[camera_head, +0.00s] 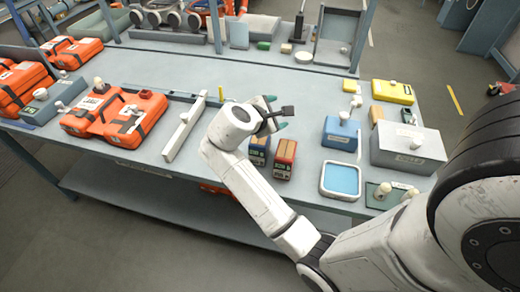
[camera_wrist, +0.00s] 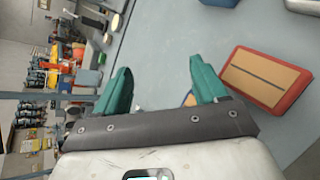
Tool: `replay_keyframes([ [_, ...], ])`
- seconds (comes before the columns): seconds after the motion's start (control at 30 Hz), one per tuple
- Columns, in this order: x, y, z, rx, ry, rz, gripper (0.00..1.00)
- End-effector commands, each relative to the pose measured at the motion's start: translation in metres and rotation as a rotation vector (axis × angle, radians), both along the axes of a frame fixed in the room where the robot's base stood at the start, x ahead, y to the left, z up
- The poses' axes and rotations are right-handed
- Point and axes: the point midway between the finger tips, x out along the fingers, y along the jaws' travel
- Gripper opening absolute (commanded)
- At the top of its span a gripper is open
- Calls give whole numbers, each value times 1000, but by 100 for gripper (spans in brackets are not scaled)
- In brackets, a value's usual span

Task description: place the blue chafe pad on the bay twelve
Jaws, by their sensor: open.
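A blue block (camera_head: 258,150), which looks like the blue chafe pad, stands upright on the grey table beside a red block (camera_head: 285,158). In the wrist view the red block (camera_wrist: 265,79) lies right of my fingers. A small blue-and-tan patch (camera_wrist: 188,101) shows beside the right finger, probably part of the blue block, mostly hidden. My gripper (camera_head: 277,112) is open and empty, just above and behind these blocks. Its teal fingers also show apart in the wrist view (camera_wrist: 160,78). I cannot read which place is bay twelve.
A white-rimmed blue tray (camera_head: 341,180), a blue box (camera_head: 341,133) and a grey box (camera_head: 406,150) stand to the right. A white bar (camera_head: 184,126) and orange cases (camera_head: 115,112) lie to the left. A rear shelf holds several items. Clear table lies behind my gripper.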

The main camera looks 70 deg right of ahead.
Motion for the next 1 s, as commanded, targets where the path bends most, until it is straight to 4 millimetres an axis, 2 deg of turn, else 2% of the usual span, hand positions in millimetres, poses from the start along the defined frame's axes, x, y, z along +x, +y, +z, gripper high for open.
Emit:
replay_keyframes([
  [0.03,0,11,-11,-10,93,76,71],
  [0.3,17,83,-43,-62,544,481,71],
  [0.5,23,117,-52,-86,705,631,71],
  [0.63,25,115,-56,-90,732,652,71],
  [0.9,30,79,-70,-90,731,651,71],
  [1.0,31,72,-74,-90,731,651,71],
])
